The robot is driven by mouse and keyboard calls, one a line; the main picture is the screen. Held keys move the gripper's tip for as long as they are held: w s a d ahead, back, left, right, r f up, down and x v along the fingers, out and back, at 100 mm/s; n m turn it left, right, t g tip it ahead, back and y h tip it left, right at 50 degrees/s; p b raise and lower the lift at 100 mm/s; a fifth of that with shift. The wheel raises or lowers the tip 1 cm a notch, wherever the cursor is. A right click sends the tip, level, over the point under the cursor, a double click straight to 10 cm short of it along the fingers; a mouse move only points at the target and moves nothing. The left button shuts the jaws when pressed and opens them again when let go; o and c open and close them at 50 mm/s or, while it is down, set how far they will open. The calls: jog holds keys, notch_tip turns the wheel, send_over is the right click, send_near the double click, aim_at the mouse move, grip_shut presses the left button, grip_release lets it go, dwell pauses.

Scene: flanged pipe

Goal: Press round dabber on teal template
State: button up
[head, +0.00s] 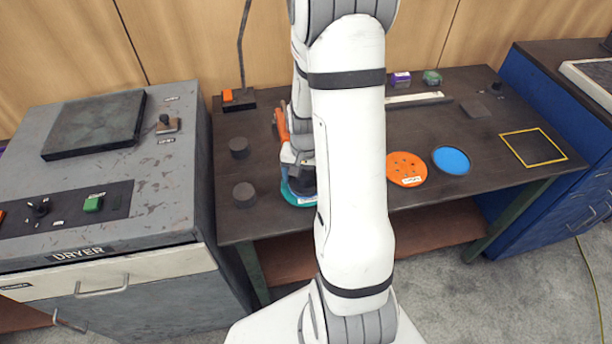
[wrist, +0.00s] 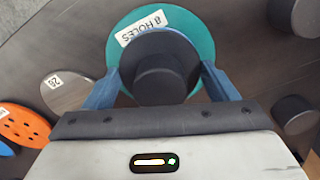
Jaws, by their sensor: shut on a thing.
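The teal template (wrist: 203,42) is a flat disc labelled "8 HOLES". In the head view its teal edge (head: 291,195) shows near the bench's front, partly behind my arm. The round dabber (wrist: 162,72) is a dark cylinder with a wider blue-grey round part behind its top. My gripper (wrist: 163,78) is shut on the dabber, with a blue finger on each side. In the head view the gripper (head: 301,168) is partly hidden by my arm. The dabber is over the template and covers its middle and any holes there. I cannot tell whether it touches the template.
An orange holed disc (head: 406,168) and a blue disc (head: 451,160) lie to the right on the dark bench. Two dark cylinders (head: 239,147) (head: 244,194) stand to the left. A yellow square outline (head: 533,147) marks the right end. The dryer (head: 100,180) stands left.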

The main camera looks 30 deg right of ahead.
jog(key=shift+r+p, duration=2.4)
jog(key=shift+r, duration=1.1)
jog(key=shift+f, duration=0.1)
